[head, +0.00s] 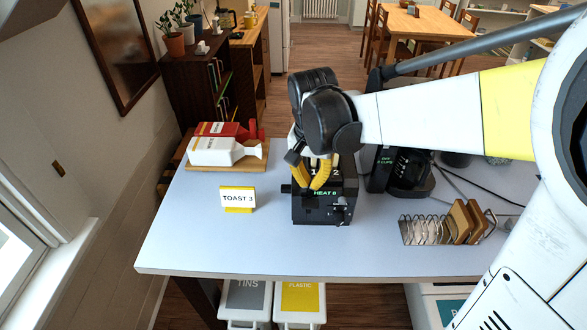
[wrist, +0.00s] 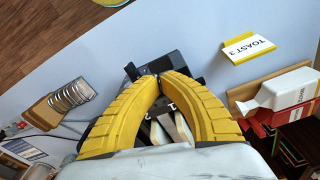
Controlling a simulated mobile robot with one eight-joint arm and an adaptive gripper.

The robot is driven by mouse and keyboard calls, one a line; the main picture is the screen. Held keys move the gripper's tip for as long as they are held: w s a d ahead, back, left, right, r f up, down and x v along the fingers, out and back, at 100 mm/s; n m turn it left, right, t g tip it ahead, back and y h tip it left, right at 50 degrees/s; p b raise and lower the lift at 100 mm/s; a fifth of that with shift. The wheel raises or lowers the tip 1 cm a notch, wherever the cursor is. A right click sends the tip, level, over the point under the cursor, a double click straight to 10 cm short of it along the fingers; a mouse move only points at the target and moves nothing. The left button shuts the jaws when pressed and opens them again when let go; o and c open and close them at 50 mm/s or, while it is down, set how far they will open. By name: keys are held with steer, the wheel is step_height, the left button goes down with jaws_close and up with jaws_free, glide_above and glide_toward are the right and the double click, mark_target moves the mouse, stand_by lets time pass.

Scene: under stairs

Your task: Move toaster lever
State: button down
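The black toaster (head: 318,210) stands on the pale table, its front showing "HEAT 8" in green and the numbers 1 and 2 above. A dark lever-like tab (head: 286,188) sticks out at its left, and a small knob or lever (head: 341,203) shows at its front right. My gripper (head: 309,187) points down over the toaster, its yellow fingertips close together at the upper front. In the wrist view, my gripper (wrist: 160,78) has its curved fingers meeting at the tips, with nothing visible held. Light slices (wrist: 164,132) show in the toaster between the fingers. Whether the tips touch a lever is unclear.
A "TOAST 3" sign (head: 238,199) stands left of the toaster. Cartons or bottles (head: 225,150) lie on a wooden board behind it. A black coffee machine (head: 408,172) stands to the right, and a wire toast rack (head: 428,230) holds slices at front right. The front left tabletop is clear.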

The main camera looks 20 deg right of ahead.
mark_target(308, 209)
steer(key=shift+w+d+f+b, duration=0.1)
steer(key=shift+w+f+b, duration=0.1)
steer(key=shift+f+b, duration=1.4)
steer(key=shift+w+d+f+b, duration=0.15)
steer(key=shift+f+b, duration=1.1)
steer(key=shift+f, duration=0.65)
step_height(308, 209, down, 6)
steer(key=b, duration=0.4)
steer(key=shift+b, duration=0.3)
steer(key=shift+r, duration=0.2)
steer(key=shift+s+a+r+p, duration=0.1)
steer(key=shift+s+a+p, duration=0.1)
steer(key=shift+p, duration=0.15)
steer(key=shift+s+a+r+p, duration=0.25)
steer(key=shift+s+a, duration=0.1)
steer(key=shift+s, duration=0.2)
steer(key=shift+s+a+r+p, duration=0.15)
steer(key=shift+s+a+p, duration=0.15)
steer(key=shift+s, duration=0.2)
